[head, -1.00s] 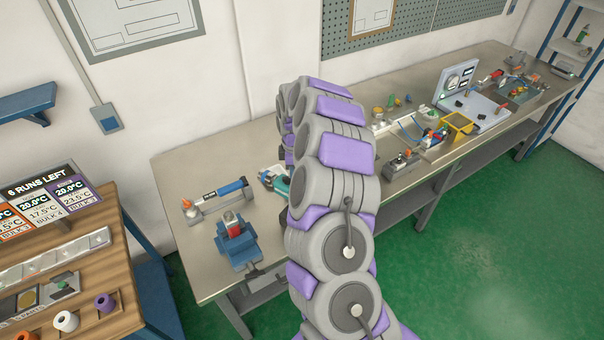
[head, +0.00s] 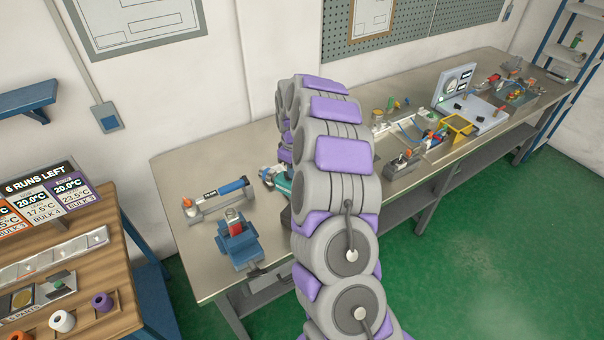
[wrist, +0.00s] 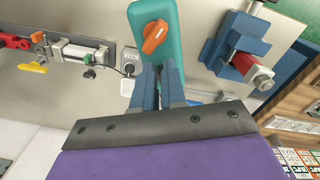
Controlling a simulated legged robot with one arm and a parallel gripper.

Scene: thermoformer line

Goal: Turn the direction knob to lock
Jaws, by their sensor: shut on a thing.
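A teal tool body (wrist: 168,12) with an orange knob (wrist: 155,37) on its face shows at the top middle of the wrist view. The knob's raised grip lies slanted, its upper end to the right. My gripper (wrist: 163,74) is at the lower end of the teal body, just below the knob. Its two blue-grey fingers are shut on the teal tool, and the knob is clear of them. The exact contact is partly hidden. In the head view only a bit of the teal tool (head: 281,180) shows beside my arm, which hides the gripper.
A blue vise (head: 238,246) holding a red piece stands left of my arm; it also shows in the wrist view (wrist: 236,48). A blue-handled tool on a holder (head: 217,200) lies behind it. Several fixtures, including a grey panel (head: 470,110), fill the bench's right part.

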